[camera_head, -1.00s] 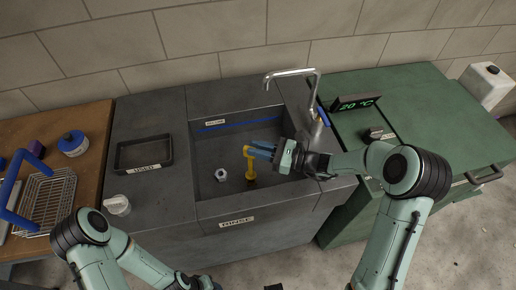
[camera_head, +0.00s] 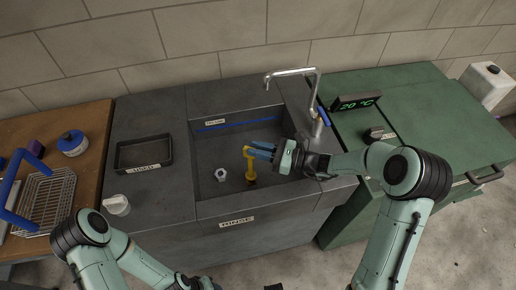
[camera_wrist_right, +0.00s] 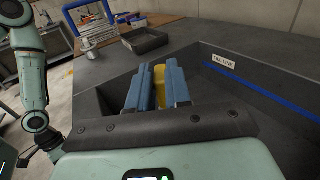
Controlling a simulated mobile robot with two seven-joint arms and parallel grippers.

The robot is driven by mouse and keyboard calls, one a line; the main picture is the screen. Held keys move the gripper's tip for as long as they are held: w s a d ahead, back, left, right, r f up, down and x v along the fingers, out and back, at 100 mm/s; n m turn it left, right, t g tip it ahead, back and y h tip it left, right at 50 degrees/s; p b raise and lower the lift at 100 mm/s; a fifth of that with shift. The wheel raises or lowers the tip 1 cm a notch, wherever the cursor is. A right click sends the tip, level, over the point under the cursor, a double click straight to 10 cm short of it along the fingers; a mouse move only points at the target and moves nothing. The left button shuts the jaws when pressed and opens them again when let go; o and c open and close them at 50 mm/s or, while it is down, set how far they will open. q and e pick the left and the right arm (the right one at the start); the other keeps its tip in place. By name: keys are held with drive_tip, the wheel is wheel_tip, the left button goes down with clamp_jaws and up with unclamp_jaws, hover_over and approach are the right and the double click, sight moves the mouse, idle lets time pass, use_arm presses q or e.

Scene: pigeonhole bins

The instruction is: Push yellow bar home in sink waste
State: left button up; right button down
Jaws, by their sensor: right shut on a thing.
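The yellow bar (camera_head: 250,162) stands upright in the sink (camera_head: 212,177), its bent top toward my right gripper. Its lower end meets the dark waste opening (camera_head: 251,183) in the sink floor; how deep it sits I cannot tell. My right gripper (camera_head: 263,149) reaches in from the right, its blue fingers shut on the bar's upper part. In the right wrist view the yellow bar (camera_wrist_right: 160,84) shows between the two blue fingers (camera_wrist_right: 158,88). My left arm comes in at the lower left; its gripper tips are not clearly visible at the bottom edge.
The faucet (camera_head: 312,90) arches over the sink's back right. A dark tray (camera_head: 144,168) lies on the left counter, with a whitish cup-like piece (camera_head: 117,205) before it. The sink's left side is free.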

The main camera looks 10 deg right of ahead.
use_arm(q)
drive_tip(key=shift+s+f+b, duration=0.4)
drive_tip(key=shift+f+b, duration=0.2)
drive_tip(key=shift+f, duration=0.15)
drive_tip(key=shift+s+f+b, duration=0.4)
drive_tip(key=shift+f+b, duration=0.2)
drive_tip(key=shift+f, duration=0.15)
use_arm(e)
drive_tip(key=shift+f, duration=2.05)
drive_tip(key=c, duration=1)
unclamp_jaws()
drive_tip(key=shift+r, duration=0.1)
use_arm(q)
drive_tip(key=shift+r, duration=0.15)
use_arm(e)
drive_tip(key=v, duration=0.5)
drive_tip(key=v, duration=1.3)
drive_tip(key=shift+s+d+b, duration=0.15)
drive_tip(key=shift+b, duration=0.25)
use_arm(q)
drive_tip(key=shift+s+f, duration=0.25)
drive_tip(key=shift+f, duration=0.35)
